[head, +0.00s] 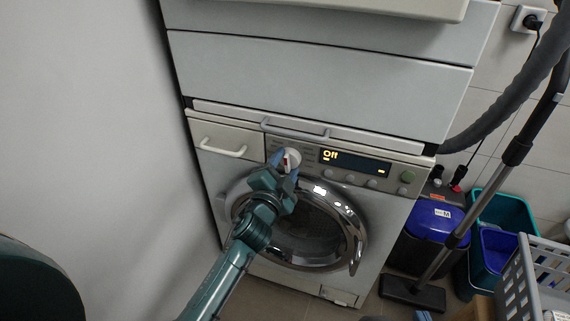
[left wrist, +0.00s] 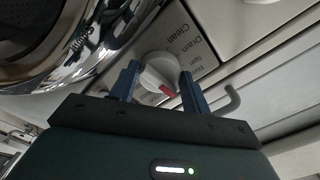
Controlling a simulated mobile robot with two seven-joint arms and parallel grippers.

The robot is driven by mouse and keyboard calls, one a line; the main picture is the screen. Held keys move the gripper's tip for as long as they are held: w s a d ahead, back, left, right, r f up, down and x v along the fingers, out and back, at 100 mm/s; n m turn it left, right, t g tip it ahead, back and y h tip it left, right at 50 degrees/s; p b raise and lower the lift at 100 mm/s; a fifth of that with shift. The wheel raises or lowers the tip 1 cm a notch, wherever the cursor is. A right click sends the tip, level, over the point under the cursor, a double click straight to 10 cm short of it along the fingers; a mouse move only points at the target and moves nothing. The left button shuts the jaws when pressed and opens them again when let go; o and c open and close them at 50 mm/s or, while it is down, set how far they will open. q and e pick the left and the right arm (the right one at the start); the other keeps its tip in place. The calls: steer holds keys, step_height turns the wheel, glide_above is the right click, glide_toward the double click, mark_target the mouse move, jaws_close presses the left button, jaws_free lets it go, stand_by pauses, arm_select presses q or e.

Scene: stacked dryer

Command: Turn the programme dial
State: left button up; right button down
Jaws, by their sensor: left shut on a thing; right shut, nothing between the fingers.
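The programme dial (head: 292,158) is a round white knob on the washer's control panel, left of the display. It also shows in the left wrist view (left wrist: 160,70), with a red pointer mark on its face. My left gripper (head: 284,164) reaches up to the panel from below. In the left wrist view its two blue fingers (left wrist: 160,84) stand on either side of the dial, shut on it. The display (head: 354,161) reads "Off" in yellow letters. My right gripper is not in view.
The round chrome door (head: 345,222) lies just below the panel. A drawer with a white handle (head: 224,148) is left of the dial, and a grey bar handle (head: 295,130) runs above it. A vacuum tube, bins and a grey basket (head: 535,275) stand at the right.

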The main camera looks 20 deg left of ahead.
arm_select(q)
steer(key=shift+r+m, duration=0.1)
steer(key=shift+m, duration=0.4)
steer(key=o, duration=1)
steer(key=shift+c, duration=0.2)
